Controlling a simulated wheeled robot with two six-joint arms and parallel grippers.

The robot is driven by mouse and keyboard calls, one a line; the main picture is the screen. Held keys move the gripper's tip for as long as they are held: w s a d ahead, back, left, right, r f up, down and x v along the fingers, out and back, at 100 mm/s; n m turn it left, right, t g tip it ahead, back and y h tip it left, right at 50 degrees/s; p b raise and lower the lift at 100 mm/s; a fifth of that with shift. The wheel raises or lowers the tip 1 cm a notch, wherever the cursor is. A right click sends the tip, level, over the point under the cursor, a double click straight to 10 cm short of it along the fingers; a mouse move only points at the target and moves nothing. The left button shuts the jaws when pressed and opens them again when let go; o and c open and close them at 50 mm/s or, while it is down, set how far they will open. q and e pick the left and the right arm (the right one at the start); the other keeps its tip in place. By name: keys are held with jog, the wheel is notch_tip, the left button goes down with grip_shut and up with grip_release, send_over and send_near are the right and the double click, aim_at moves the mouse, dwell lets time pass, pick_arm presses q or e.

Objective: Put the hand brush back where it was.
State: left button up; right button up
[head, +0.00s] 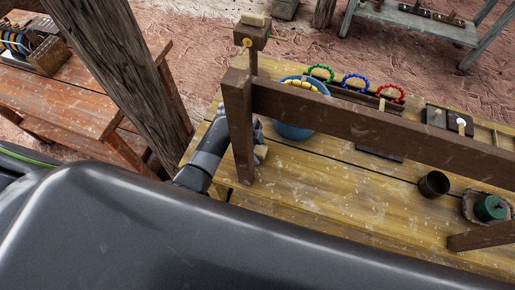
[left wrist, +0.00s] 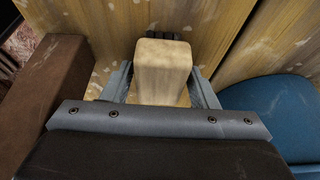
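My left gripper (head: 257,138) is partly hidden behind a brown wooden post, over the yellow plank table (head: 310,190). A pale wooden block (head: 261,152) shows beside its fingers. In the left wrist view the gripper (left wrist: 162,88) has its fingers on both sides of this pale block (left wrist: 163,65) and appears shut on it. I take the block for the hand brush; dark ridges like bristles show just beyond it. Whether it touches the table is unclear. My right gripper is not in view.
A brown beam (head: 390,118) and post (head: 238,125) stand close to my gripper. A blue bowl (head: 293,131) is right beside it. Green (head: 320,67), blue (head: 355,75) and red (head: 391,88) bead rings stand behind. A dark cup (head: 434,185) stands right; the front planks are clear.

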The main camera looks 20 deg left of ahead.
pick_arm(q)
jog(key=shift+o, duration=0.6)
jog(key=shift+r, duration=0.1)
jog(key=shift+r, duration=0.2)
jog(key=shift+a+r, duration=0.15)
jog(key=shift+r, duration=0.1)
jog(key=b+v, duration=0.1)
jog(key=v, duration=1)
jog(key=shift+a, duration=0.1)
